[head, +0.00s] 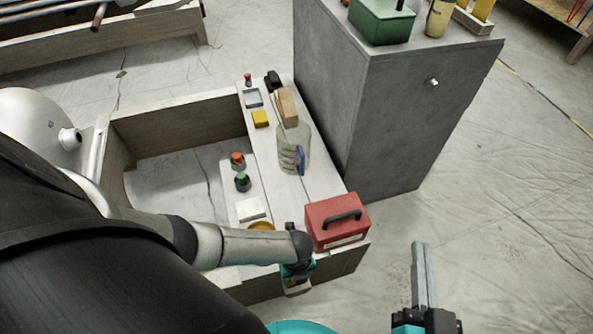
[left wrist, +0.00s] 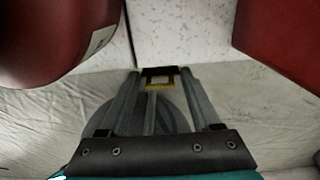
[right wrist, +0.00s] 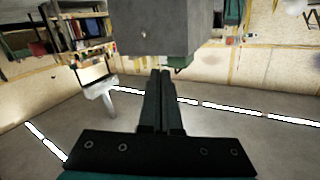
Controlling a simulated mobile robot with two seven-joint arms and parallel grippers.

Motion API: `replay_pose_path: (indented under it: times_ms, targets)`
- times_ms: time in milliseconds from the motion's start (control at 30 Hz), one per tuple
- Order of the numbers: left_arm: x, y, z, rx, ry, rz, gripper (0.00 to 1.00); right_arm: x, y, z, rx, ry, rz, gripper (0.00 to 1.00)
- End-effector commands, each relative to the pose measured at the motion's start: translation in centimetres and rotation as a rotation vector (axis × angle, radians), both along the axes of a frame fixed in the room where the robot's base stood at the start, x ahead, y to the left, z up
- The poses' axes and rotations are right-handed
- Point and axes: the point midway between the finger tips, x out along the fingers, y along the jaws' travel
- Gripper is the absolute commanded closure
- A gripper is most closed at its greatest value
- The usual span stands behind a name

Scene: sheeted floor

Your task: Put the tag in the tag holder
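My left gripper (head: 297,275) is at the front end of the low bench, beside the red toolbox. In the left wrist view its fingers (left wrist: 161,76) stand apart, and a small black piece with a yellow frame and pale middle (left wrist: 160,78) shows between their tips. I cannot tell whether this is the tag or the holder, or whether the fingers touch it. A pale patch shows under the gripper in the head view; its details are too small to read. My right gripper (head: 420,247) is shut and empty over the floor, away from the bench; its fingers also show together in the right wrist view (right wrist: 162,75).
The red toolbox (head: 337,222) stands close to my left gripper. A grey cabinet (head: 395,110) stands behind. The floor at right is free.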

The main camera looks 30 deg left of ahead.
Motion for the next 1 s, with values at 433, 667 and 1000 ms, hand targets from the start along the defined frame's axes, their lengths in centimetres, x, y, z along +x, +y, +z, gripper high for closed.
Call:
replay_pose_path:
  times_ms: [433,667,1000]
  targets:
    - [0.0,0.0,0.0,0.0,0.0,0.0,0.07,0.0,0.0,-0.1,0.0,0.003,0.001,1.0]
    - [0.0,0.1,0.6,-0.001,-0.001,0.0,0.07,0.1,-0.1,-0.2,-0.015,0.024,0.003,1.0]
    - [0.0,0.0,2.2,0.0,0.0,0.0,0.07,0.9,-1.3,-1.3,-0.125,0.186,0.007,1.0]
